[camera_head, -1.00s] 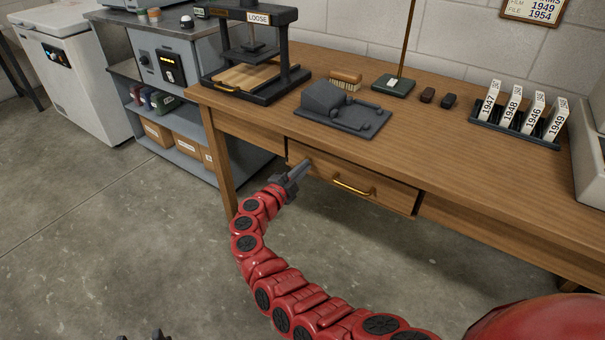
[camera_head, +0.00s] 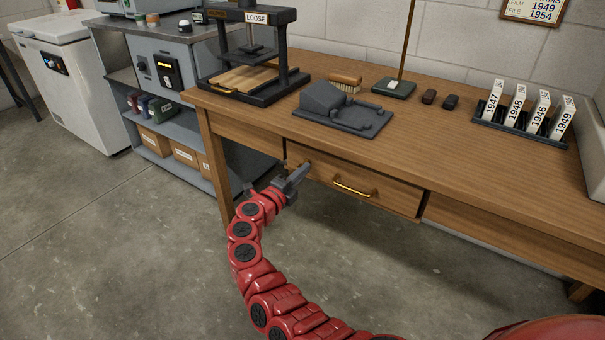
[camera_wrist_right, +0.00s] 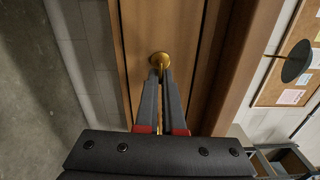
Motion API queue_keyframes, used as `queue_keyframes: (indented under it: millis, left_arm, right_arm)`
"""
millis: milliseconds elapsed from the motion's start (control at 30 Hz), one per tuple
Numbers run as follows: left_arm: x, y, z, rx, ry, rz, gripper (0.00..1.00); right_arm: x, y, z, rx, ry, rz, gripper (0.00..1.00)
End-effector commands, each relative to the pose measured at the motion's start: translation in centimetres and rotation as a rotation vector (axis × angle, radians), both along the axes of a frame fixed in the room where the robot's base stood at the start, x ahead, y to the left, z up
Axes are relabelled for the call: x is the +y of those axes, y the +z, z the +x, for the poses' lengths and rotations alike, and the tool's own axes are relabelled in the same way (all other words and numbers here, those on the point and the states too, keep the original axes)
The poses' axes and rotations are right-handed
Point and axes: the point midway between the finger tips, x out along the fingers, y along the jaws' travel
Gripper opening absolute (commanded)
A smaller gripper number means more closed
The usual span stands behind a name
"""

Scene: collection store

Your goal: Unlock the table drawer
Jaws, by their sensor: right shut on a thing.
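The wooden table drawer (camera_head: 395,195) sits under the front edge of the table (camera_head: 440,150) and has a brass handle (camera_head: 354,189). My right gripper (camera_head: 304,172) is at the left end of the drawer front. In the right wrist view, its two long dark fingers (camera_wrist_right: 161,72) are nearly together at a round brass lock plate (camera_wrist_right: 159,58). They are shut on a small brass piece, apparently the key, mostly hidden between the fingers. I cannot tell how far it is turned. My left gripper is out of view.
On the table stand a press (camera_head: 250,60) marked LOOSE, a dark grey block (camera_head: 335,103), a brush (camera_head: 345,82) and a rack of year-labelled cards (camera_head: 520,125). A grey cabinet with shelves (camera_head: 165,75) stands at left. The floor before the drawer is clear.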

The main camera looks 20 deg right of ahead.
Motion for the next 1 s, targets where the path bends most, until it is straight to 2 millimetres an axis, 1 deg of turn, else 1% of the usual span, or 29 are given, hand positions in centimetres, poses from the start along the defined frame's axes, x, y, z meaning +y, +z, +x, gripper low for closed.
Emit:
queue_keyframes:
  millis: [267,400,467,800,867,1000]
  left_arm:
    - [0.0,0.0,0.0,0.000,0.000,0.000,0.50]
    - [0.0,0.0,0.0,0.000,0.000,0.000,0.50]
    - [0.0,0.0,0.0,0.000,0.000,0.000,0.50]
    - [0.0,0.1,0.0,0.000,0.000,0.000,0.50]
    - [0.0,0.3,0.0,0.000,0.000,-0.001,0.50]
    - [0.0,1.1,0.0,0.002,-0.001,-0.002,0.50]
  right_arm:
    - [0.1,-0.1,0.0,0.001,0.003,0.001,0.00]
    - [0.1,-0.1,0.0,0.002,0.003,0.001,0.25]
    - [0.1,-0.1,0.0,0.002,0.002,0.001,0.35]
    - [0.3,0.0,-0.2,0.001,0.002,0.000,0.35]
    - [0.7,0.0,-0.5,0.002,0.002,0.001,0.35]
    - [2.7,0.0,-2.0,0.005,0.004,0.002,0.35]
